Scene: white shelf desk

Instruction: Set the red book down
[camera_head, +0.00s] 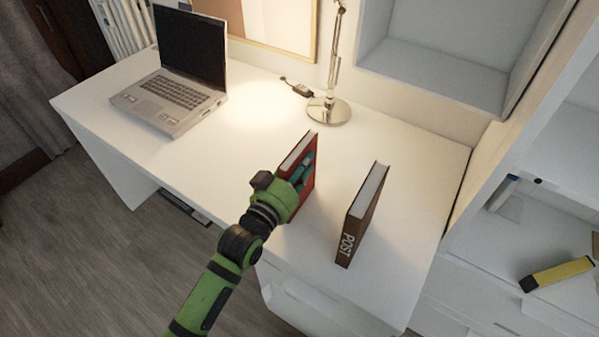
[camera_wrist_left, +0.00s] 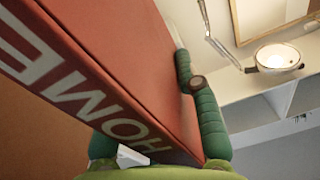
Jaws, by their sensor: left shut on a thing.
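The red book (camera_head: 311,160) is upright over the white desk (camera_head: 400,140), beside the brown book. My left gripper (camera_head: 301,181) is shut on it from the near side. I cannot tell whether its lower edge touches the desk, as my gripper hides part of it. In the left wrist view the red book (camera_wrist_left: 115,45) fills the left side, with "HOME" lettering on its spine. Green fingers (camera_wrist_left: 203,100) of my left gripper lie along its right side there; the far finger is mostly hidden. My right gripper is out of view.
A brown book (camera_head: 364,212) marked "POST" stands upright to the right. A lamp (camera_head: 328,110) stands behind and an open laptop (camera_head: 180,80) is at the far left. White shelves (camera_head: 520,240) border the right side. The desk between laptop and red book is clear.

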